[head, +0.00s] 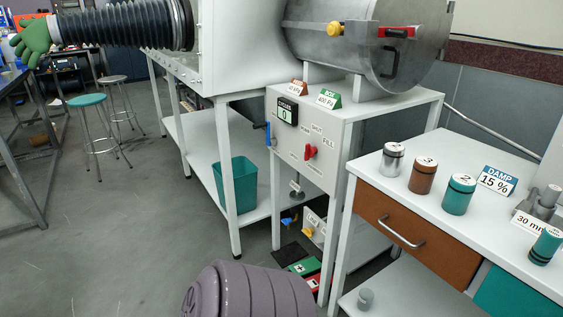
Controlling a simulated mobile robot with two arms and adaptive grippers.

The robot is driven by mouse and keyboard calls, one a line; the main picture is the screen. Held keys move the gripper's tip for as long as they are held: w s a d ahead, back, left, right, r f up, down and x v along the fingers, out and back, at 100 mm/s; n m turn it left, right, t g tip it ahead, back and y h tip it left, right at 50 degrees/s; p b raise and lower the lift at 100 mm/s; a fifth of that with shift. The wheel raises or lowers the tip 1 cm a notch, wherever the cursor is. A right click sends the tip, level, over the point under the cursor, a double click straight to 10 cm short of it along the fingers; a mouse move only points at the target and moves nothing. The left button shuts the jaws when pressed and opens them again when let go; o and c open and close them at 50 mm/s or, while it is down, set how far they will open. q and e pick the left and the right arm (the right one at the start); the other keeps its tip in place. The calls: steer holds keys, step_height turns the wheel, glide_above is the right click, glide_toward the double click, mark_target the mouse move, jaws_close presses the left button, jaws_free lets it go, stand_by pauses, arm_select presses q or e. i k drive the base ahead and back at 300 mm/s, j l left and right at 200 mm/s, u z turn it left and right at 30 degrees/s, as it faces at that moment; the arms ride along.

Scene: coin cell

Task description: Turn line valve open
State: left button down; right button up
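No valve in view is clearly marked as the line valve. A red valve handle (310,151) sits on the white front panel (286,165), with PUMP, SHUT and FILL lettering around it. It appears to stand near upright. Low under that cabinet are a small blue handle (287,221) and a yellow knob (308,232) beside a pale labelled plate (318,225). The plate's lettering and their exact settings are too small to tell. A blue lever (268,134) is at the panel's left edge. Neither of my grippers is in view.
A steel chamber (345,60) with a yellow knob (335,28) and red handle (397,32) lies atop the cabinet. A teal bin (236,185) stands on the left bench's shelf. A bench with numbered jars (423,176) is at right.

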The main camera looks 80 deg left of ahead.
mark_target(308, 231)
steer(key=j+u, duration=0.1)
steer(key=u, duration=2.2)
steer(key=i+j+z, duration=0.1)
steer(key=i+j, duration=0.25)
steer(key=i+j+z, duration=0.1)
steer(key=i+j, duration=0.25)
steer(key=j, duration=0.15)
steer(key=i+j+z, duration=0.1)
steer(key=i+j, duration=0.2)
steer(key=j, duration=0.15)
